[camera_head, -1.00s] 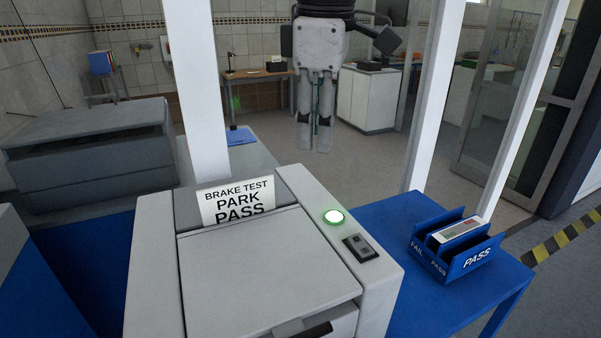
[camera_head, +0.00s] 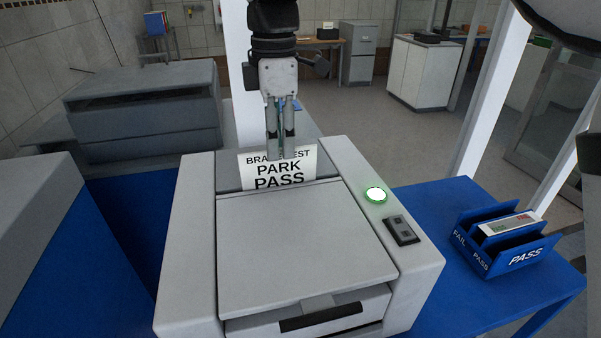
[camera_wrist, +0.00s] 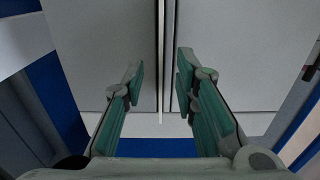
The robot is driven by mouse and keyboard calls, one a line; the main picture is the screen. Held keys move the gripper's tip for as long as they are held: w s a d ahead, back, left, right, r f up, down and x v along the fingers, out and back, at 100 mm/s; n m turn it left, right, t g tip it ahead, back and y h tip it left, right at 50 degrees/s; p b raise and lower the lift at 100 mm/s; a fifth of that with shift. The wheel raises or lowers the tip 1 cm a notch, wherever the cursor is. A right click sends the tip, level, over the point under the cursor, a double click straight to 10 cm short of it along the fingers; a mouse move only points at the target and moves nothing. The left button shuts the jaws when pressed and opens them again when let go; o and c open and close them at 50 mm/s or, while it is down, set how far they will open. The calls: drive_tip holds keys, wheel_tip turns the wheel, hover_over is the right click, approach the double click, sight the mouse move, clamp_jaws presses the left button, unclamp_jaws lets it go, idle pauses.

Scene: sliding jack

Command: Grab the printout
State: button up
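The printout (camera_head: 285,178) is a white sheet reading "BRAKE TEST PARK PASS". It stands up out of the slot at the back of the grey printer (camera_head: 290,245). My gripper (camera_head: 280,154) points down at the sheet's upper edge in the head view, and its fingers hide part of the top line of text. In the wrist view my gripper (camera_wrist: 160,85) has its two green-padded fingers apart. A thin pale upright strip runs in the gap between them; it may be the sheet seen edge-on. I see no finger pressing on it.
A lit green-ringed button (camera_head: 375,195) and a dark switch (camera_head: 401,230) are on the printer's right side. A blue PASS/FAIL holder (camera_head: 508,262) stands on the blue table (camera_head: 430,215) at right. Grey equipment (camera_head: 145,115) stands at left, and a white post (camera_head: 240,80) behind.

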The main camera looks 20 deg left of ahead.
sight(279, 169)
wheel_tip(279, 169, down, 5)
drive_tip(key=shift+s+f+p, duration=0.15)
drive_tip(key=shift+p, duration=0.65)
drive_tip(key=shift+f, duration=0.45)
clamp_jaws()
